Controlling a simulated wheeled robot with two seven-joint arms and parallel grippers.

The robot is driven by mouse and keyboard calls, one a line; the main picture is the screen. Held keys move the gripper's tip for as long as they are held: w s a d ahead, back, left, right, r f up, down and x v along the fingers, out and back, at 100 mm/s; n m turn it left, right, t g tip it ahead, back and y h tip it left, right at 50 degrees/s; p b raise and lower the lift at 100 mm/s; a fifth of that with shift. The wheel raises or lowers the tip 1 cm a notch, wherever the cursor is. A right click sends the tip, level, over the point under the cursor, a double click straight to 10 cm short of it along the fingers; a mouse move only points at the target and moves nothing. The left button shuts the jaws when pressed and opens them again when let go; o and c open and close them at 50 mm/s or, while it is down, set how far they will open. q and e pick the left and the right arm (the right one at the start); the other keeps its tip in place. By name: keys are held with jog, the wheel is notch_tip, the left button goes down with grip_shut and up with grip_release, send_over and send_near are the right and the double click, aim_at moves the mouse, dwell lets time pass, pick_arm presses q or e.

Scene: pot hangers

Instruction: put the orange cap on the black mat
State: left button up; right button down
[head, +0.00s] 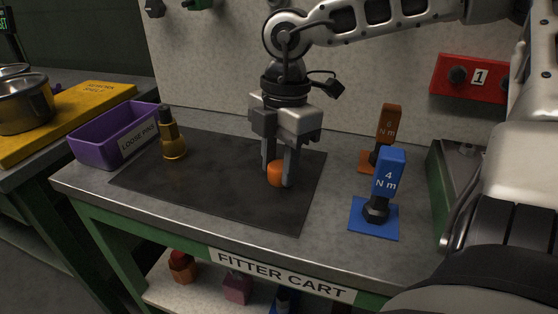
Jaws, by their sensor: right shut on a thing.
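The orange cap (275,174) is a small round piece at the right part of the black mat (220,200). My right gripper (278,176) points straight down over the mat, with its fingers shut on the cap. The cap appears at or just above the mat's surface; I cannot tell whether it touches. The mat lies flat on the grey cart top. My left gripper is not in view.
A purple bin (88,146) and an amber bottle (172,142) stand at the left. A blue 4 Nm tool (389,176) and an orange 6 Nm tool (386,130) stand upright at the right. The mat's middle and front are clear.

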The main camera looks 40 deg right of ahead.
jog(key=c, duration=0.9)
grip_release()
jog(key=shift+c, duration=0.2)
jog(key=shift+r, duration=0.45)
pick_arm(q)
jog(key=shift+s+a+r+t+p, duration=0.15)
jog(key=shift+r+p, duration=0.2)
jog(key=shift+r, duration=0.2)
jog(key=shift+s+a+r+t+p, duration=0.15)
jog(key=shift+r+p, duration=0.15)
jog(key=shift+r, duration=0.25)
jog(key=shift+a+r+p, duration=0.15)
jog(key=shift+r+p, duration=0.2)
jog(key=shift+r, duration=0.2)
pick_arm(e)
notch_tip(320, 180, up, 11)
jog(key=d, duration=0.1)
jog(key=shift+d, duration=0.15)
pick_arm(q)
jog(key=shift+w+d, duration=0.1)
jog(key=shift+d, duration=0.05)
